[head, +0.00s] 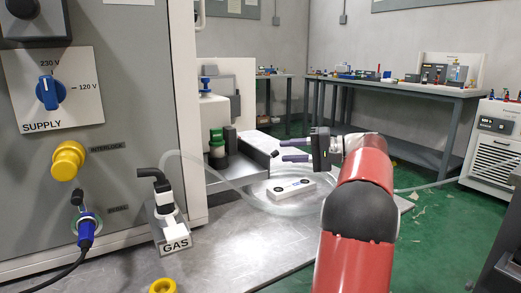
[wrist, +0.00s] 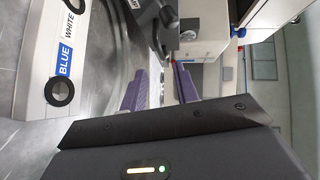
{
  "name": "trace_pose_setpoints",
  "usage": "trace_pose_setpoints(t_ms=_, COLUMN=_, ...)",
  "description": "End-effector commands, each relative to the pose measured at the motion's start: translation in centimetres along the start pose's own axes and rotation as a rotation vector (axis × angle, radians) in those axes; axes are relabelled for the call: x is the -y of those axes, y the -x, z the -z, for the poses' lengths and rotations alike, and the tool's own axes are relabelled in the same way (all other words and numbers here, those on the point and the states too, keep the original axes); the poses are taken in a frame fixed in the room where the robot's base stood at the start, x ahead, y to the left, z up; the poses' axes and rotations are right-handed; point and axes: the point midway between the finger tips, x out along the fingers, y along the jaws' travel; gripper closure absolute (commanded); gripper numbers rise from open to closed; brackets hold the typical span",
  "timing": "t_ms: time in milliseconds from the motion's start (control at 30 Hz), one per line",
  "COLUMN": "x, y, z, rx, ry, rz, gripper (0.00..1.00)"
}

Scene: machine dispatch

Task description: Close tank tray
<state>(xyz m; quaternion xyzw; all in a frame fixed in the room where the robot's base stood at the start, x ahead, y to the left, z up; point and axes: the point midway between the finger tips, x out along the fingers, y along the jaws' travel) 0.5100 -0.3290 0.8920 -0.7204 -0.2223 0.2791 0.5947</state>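A white block marked BLUE and WHITE (wrist: 47,60) lies beside a clear hose (head: 240,190) on the metal bench. A GAS fitting (head: 172,240) stands at the front. The supply panel (head: 58,95) rises at left. Bare bench lies front centre.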

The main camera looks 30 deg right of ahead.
Motion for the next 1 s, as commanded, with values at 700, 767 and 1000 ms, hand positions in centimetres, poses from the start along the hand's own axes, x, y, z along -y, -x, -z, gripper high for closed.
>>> trace_pose_setpoints(t_ms=700, x=0.0, y=-6.9, z=0.0, rx=-0.001, ry=0.001, rz=-0.001, gripper=0.7)
trace_pose_setpoints(t_ms=767, x=0.0, y=-6.9, z=0.0, rx=-0.001, ry=0.001, rz=-0.001, gripper=0.7)
trace_pose_setpoints(t_ms=1000, x=0.0, y=-6.9, z=0.0, rx=0.0, ry=0.001, rz=-0.001, gripper=0.98)
